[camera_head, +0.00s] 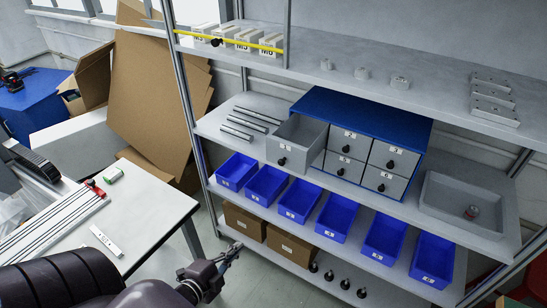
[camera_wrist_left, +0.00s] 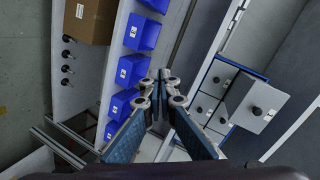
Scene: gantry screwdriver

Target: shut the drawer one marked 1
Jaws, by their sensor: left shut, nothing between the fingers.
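The drawer cabinet (camera_head: 395,112) is blue with grey drawers and stands on the middle shelf. Its upper-left drawer (camera_head: 300,138) is pulled out, with a black knob on its front; the mark on it is too small to read surely. The other drawers sit flush. In the left wrist view the pulled-out drawer (camera_wrist_left: 254,101) juts out at the right, apart from the fingers. My left gripper (camera_head: 235,249) is shut and empty, low in front of the shelving, below and left of the drawer. It also shows in the left wrist view (camera_wrist_left: 162,76). My right gripper is not in view.
A row of blue bins (camera_head: 299,201) lines the shelf below the cabinet. Cardboard boxes (camera_head: 292,246) sit lower down. Metal rods (camera_head: 240,127) lie left of the drawer, and a grey tray (camera_head: 432,194) is at right. A white table (camera_head: 150,198) stands at left.

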